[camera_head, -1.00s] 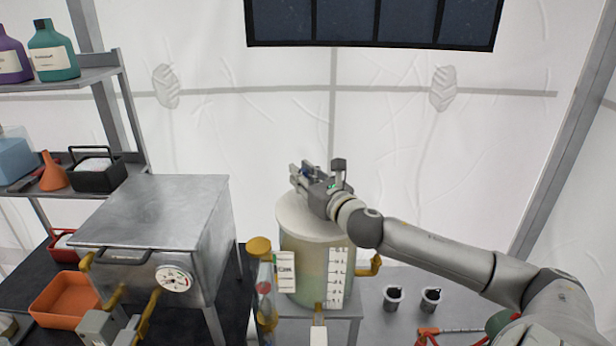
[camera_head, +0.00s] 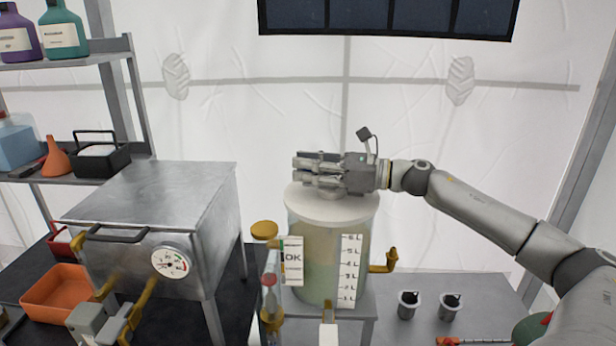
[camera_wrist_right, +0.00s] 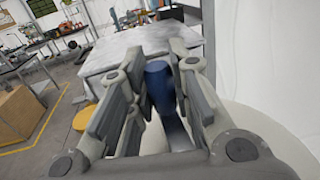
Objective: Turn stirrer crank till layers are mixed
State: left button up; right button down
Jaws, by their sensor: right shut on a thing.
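The stirrer vessel (camera_head: 322,262) is a clear drum with a white lid (camera_head: 330,212), a litre scale and an "OK" label. Its contents look pale yellow-green; I cannot make out a sharp layer boundary. My right gripper (camera_head: 308,172) is just above the lid, pointing left, and mostly hides the crank. In the right wrist view the blue crank handle (camera_wrist_right: 160,85) stands between the fingers of that gripper (camera_wrist_right: 158,95), which is shut on it. My left gripper is not in view.
A steel box (camera_head: 165,205) with a dial stands left of the vessel. A gold tap (camera_head: 385,263) sticks out at the vessel's right. Two small grey cups (camera_head: 408,305) (camera_head: 450,307) stand on the table at right. Shelves with bottles and an orange tray (camera_head: 62,292) are at far left.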

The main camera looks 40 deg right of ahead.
jog(key=shift+s+a+r+n+g+y+b, duration=0.15)
jog(key=shift+n+g+y+b, duration=0.1)
jog(key=shift+n+g+y, duration=0.25)
jog(key=shift+s+r+n+g+y+b, duration=0.1)
jog(key=shift+s+n+g+y+b, duration=0.1)
jog(key=shift+n+g+y, duration=0.3)
jog(key=n+g+y, duration=0.1)
jog(key=s+n+g+y, duration=0.1)
jog(key=g, duration=0.1)
jog(key=n+g+y, duration=0.1)
jog(key=shift+s+a+n+g+b, duration=0.2)
jog(key=shift+a+n+g+b, duration=0.1)
jog(key=n+g, duration=0.1)
jog(key=g, duration=0.1)
jog(key=s+n+g+y, duration=0.1)
jog(key=shift+g+b, duration=0.3)
jog(key=shift+g, duration=0.1)
jog(key=shift+s+n+g+b, duration=0.2)
jog(key=shift+s+n+g, duration=0.1)
jog(key=shift+n+g, duration=0.55)
jog(key=shift+s+n+g+b, duration=0.25)
jog(key=shift+n+g, duration=0.3)
jog(key=shift+g, duration=0.5)
jog(key=shift+s+d+g, duration=0.1)
jog(key=shift+s+g, duration=0.05)
jog(key=shift+g, duration=0.15)
jog(key=c, duration=1.3)
grip_release()
jog(key=shift+s, duration=0.1)
jog(key=shift+f, duration=0.1)
